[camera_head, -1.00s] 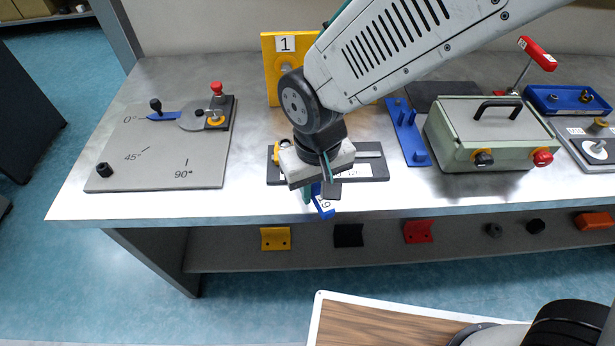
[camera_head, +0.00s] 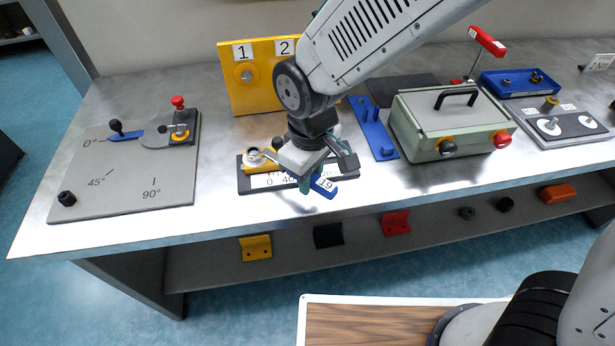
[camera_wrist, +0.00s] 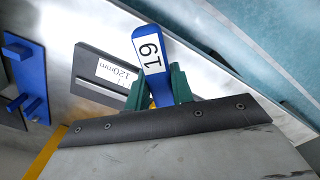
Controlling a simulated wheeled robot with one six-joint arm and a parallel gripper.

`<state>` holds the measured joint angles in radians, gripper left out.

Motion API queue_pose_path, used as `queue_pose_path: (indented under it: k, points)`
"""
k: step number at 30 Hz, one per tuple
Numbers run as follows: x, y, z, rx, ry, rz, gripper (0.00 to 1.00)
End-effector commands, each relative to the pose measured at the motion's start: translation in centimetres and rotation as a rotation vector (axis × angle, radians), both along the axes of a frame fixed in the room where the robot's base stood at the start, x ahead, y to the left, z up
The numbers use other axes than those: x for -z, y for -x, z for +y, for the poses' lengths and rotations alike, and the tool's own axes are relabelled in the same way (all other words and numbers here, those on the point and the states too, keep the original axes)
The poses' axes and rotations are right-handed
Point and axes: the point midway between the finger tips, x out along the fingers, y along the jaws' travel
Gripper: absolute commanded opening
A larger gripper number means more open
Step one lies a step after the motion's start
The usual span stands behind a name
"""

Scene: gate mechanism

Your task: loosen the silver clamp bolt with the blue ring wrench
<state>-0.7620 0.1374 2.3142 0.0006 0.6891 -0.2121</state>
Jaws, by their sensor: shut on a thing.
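My gripper (camera_head: 306,182) is shut on the blue ring wrench (camera_head: 324,186). The wrench's handle end, labelled 19, sticks out past the teal fingertips, also in the wrist view (camera_wrist: 150,55). Its ring end is hidden behind the gripper. The gripper is over the right part of a dark scale plate (camera_head: 345,172). A yellow slider (camera_head: 262,165) sits at the plate's left end, left of the gripper. A small round silver part (camera_head: 253,154) shows on it, possibly the clamp bolt; it is too small to be sure. I cannot tell whether the wrench touches the plate.
A yellow board (camera_head: 247,100) stands behind the plate. A blue bracket (camera_head: 373,130) and a green box (camera_head: 440,130) with a handle are to the right. A grey angle plate (camera_head: 110,185) lies left. The bench's front edge (camera_head: 240,226) is close in front.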

Motion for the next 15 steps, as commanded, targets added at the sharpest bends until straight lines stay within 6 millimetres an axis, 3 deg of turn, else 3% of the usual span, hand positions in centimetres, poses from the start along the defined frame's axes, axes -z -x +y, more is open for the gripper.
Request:
queue_pose_path:
  k: [15]
  points:
    - [-1.4,0.0,0.1,0.001,-0.002,-0.003,0.0]
